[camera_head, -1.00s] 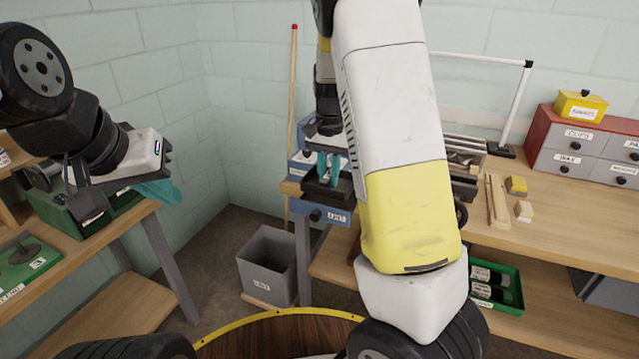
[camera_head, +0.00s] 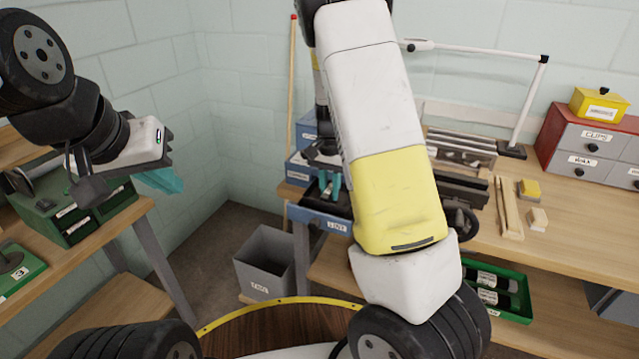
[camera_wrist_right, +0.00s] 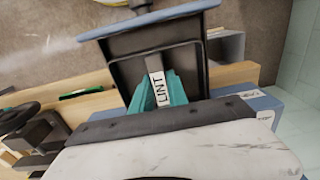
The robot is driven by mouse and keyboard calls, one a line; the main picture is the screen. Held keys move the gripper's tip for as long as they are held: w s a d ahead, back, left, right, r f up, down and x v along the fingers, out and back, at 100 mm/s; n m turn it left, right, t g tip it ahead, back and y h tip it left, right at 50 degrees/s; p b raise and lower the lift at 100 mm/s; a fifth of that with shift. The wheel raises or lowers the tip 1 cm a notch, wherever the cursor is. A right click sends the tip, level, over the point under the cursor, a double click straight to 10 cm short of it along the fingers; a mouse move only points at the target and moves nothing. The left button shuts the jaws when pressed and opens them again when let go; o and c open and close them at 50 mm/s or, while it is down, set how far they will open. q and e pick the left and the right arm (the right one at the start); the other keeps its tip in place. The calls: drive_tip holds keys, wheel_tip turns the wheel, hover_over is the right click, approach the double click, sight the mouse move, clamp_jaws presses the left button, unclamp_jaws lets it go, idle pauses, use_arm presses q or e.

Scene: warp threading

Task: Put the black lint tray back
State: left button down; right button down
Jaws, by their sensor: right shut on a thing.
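The black lint tray (camera_wrist_right: 158,72) lies under my right gripper in the right wrist view. A white LINT label (camera_wrist_right: 158,89) shows between the teal fingertips. My right gripper (camera_head: 330,186) is shut on the tray, at the blue drawer (camera_head: 318,219) below the left end of the right bench. The drawer front also reads LINT, and its blue edge shows in the wrist view (camera_wrist_right: 150,20). The tray looks down inside the drawer; whether it rests on the bottom is hidden. My left gripper (camera_head: 161,181) hangs empty by the left bench, its finger gap not clear.
A grey bin (camera_head: 266,263) stands on the floor below the drawer. The right bench (camera_head: 570,240) holds a red and grey drawer cabinet (camera_head: 590,150), wooden blocks and a vise-like tool. A green box (camera_head: 70,215) is on the left bench. A red-tipped pole leans in the corner.

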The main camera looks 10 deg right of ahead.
drive_tip(key=shift+f, duration=1.1)
drive_tip(key=c, duration=1.3)
unclamp_jaws()
drive_tip(key=shift+f, duration=0.15)
